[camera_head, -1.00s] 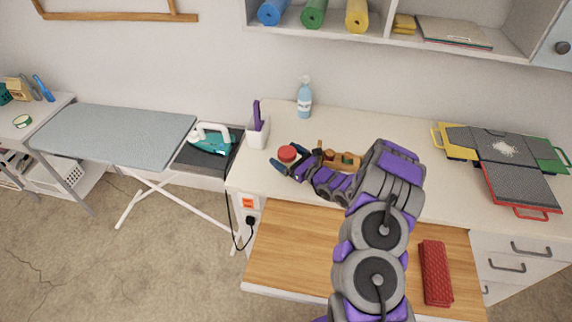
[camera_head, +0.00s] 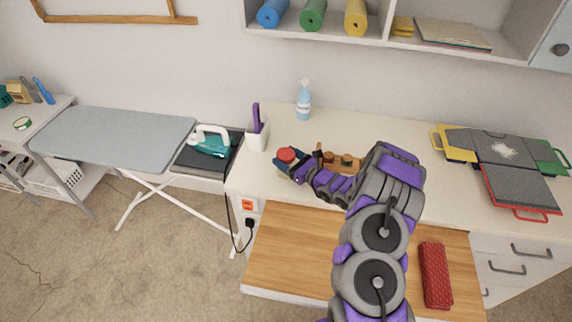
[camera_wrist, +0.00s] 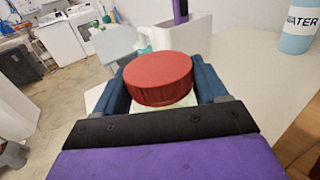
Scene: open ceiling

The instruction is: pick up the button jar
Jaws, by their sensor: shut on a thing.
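The button jar (camera_head: 287,155) has a round red lid and stands on the white counter (camera_head: 400,128), left of its middle. In the wrist view the jar's red lid (camera_wrist: 158,77) fills the centre, with a little of the pale body below it. My gripper (camera_head: 288,162) reaches in from the right, and its blue fingers are shut on the jar, one on each side. The wrist view shows both fingers of my gripper (camera_wrist: 160,88) against the jar's sides. The jar's lower part is mostly hidden.
A white holder (camera_head: 257,134) with a purple-handled tool stands behind the jar. A blue spray bottle (camera_head: 304,101) is at the back. A wooden rack (camera_head: 340,161) lies right of the jar, close to my arm. An ironing board (camera_head: 112,135) with an iron (camera_head: 211,141) is left.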

